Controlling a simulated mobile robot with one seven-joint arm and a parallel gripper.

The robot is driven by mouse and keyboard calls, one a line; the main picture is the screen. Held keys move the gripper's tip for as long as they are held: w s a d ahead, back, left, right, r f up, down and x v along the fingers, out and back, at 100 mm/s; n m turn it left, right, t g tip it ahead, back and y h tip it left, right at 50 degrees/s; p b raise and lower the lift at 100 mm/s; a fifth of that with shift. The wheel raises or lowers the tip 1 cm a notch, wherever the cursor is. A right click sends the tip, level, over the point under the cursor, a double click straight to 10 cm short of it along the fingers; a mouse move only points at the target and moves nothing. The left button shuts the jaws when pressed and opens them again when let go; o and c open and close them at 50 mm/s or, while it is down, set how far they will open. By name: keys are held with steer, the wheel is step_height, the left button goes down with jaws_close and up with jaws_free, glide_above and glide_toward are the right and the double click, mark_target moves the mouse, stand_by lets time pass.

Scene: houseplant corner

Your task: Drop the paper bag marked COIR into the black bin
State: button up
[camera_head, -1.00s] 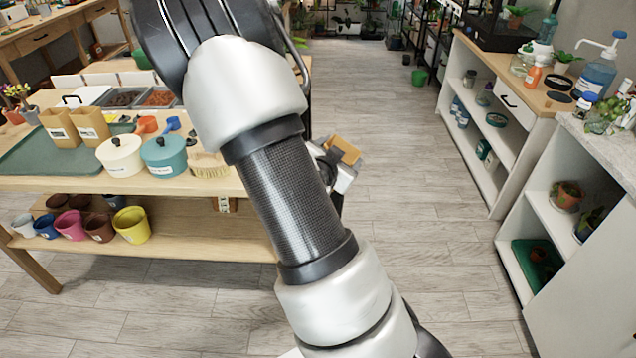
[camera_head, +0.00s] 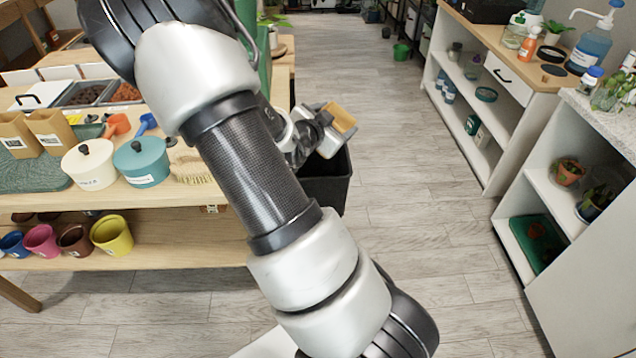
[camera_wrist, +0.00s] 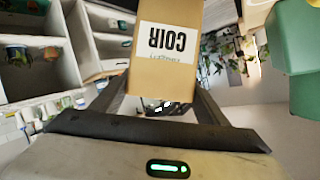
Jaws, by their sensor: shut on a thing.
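The paper bag marked COIR (camera_wrist: 188,75) is brown with a white label, held between the fingers of my gripper (camera_wrist: 165,105) in the wrist view. In the head view the bag (camera_head: 340,117) shows small beyond my arm, at the end of my gripper (camera_head: 326,122). My gripper is shut on it. The black bin (camera_head: 328,186) stands on the floor beside the right end of the wooden bench. The bag and gripper appear above or in front of the bin in the picture; the exact height is unclear. My arm hides part of the bin.
The wooden bench (camera_head: 190,235) at left holds two more paper bags (camera_head: 50,130), a white pot (camera_head: 90,165), a teal pot (camera_head: 142,160) and a brush (camera_head: 192,168). White shelves (camera_head: 470,120) line the right. The floor between (camera_head: 425,190) is clear.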

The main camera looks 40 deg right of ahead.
steer(key=shift+f+b, duration=1.15)
steer(key=shift+f, duration=0.85)
steer(key=o, duration=1.4)
steer(key=p+v, duration=0.4)
steer(key=v, duration=1.3)
steer(key=shift+s+a+r, duration=0.1)
steer(key=shift+s+a, duration=0.05)
steer(key=shift+a, duration=0.05)
